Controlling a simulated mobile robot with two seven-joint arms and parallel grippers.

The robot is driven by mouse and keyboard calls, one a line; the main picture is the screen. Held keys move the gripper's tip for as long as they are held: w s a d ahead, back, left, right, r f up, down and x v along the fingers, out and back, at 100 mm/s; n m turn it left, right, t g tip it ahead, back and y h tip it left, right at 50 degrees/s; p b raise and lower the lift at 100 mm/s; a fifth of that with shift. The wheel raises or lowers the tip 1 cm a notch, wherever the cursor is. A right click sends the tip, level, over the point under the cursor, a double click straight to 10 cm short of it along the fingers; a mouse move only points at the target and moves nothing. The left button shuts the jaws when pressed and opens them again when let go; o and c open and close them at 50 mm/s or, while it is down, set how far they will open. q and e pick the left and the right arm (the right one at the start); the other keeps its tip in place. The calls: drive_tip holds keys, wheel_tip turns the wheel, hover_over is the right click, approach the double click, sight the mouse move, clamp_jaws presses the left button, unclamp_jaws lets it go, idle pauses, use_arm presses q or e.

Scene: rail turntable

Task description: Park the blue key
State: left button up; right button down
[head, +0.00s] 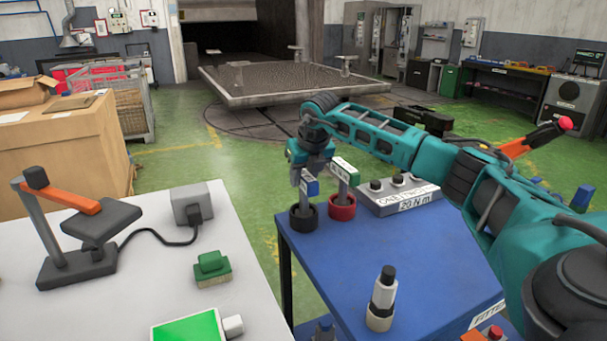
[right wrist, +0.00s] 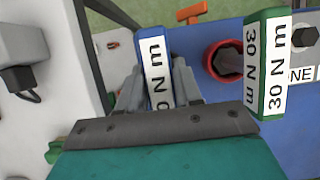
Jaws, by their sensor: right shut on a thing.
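The blue key (head: 311,187) is a shaft with a blue head and a white "N m" label. My right gripper (head: 308,172) is shut on its head, as the right wrist view also shows the blue key (right wrist: 158,75) between the fingers. The key hangs roughly upright at the black ring holder (head: 303,219) on the blue table's far left corner. I cannot tell whether its lower end is fully seated. The green key (head: 345,172), labelled "30 N m" in the right wrist view (right wrist: 270,65), stands in the red holder (head: 342,208) beside it. My left gripper is out of view.
A grey box (head: 397,195) with knobs and a "20 N m" label sits right of the holders. A white and black post (head: 382,300) stands nearer on the blue table (head: 345,265). A white table (head: 150,270) with a lamp-like stand (head: 75,225) is at left.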

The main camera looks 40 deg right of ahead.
drive_tip(key=c, duration=0.7)
unclamp_jaws()
drive_tip(key=v, duration=1.3)
drive_tip(key=shift+p, duration=0.4)
